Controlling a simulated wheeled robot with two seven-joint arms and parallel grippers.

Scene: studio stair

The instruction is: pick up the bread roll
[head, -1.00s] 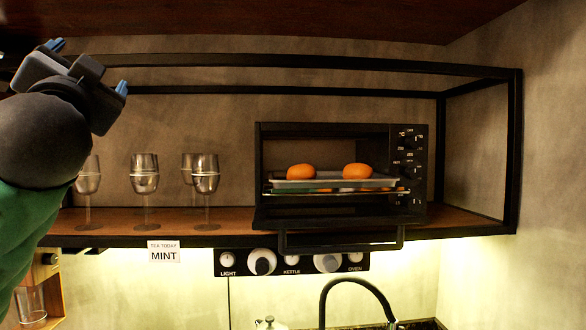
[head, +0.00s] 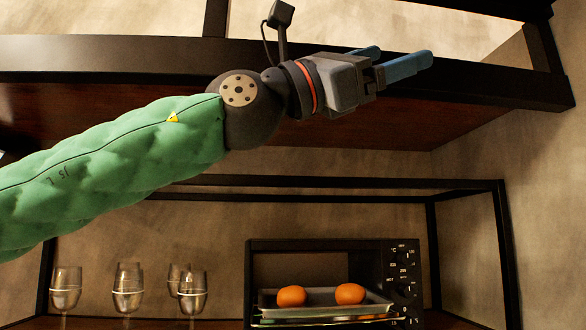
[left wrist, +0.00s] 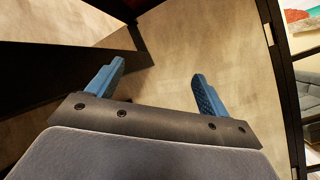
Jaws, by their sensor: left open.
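One is the left roll (head: 291,296), the other the right roll (head: 350,293). My left gripper (head: 405,62) is high above the oven, in front of the upper dark shelf, with its blue fingers pointing right. In the left wrist view my left gripper (left wrist: 155,85) is open and empty, with bare wall beyond the fingers. No roll shows in that view. My right gripper is not in view.
The toaster oven (head: 405,270) stands in a black-framed shelf, with several stemmed glasses (head: 128,285) to its left. The upper shelf (head: 150,105) with a dark edge spans the space above. Bare wall lies to the right.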

